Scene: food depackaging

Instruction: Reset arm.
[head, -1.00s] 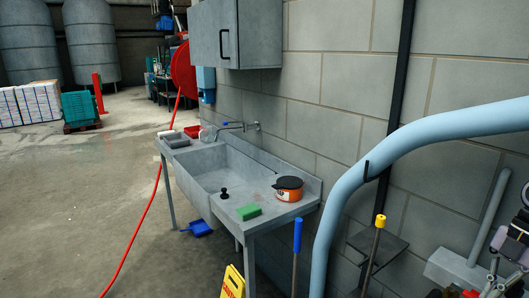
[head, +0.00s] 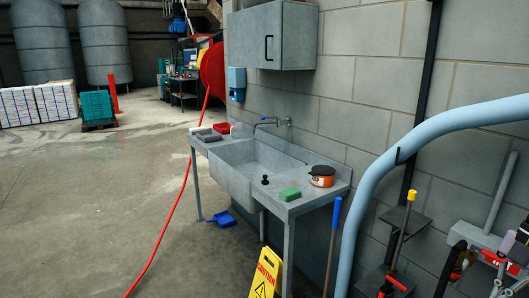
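Neither of my grippers is in the head view, and no part of my arms can be made out. The view looks down a concrete floor with a steel sink unit (head: 233,178) against a block wall. Whether my arms are at rest or raised cannot be told.
An orange tub (head: 321,181) and a green sponge (head: 290,194) are on the sink unit. A yellow caution sign (head: 264,279) stands before it. A blue pipe (head: 400,153) and tools (head: 508,250) are at right. A red hose (head: 171,215) crosses the floor; the left floor is open.

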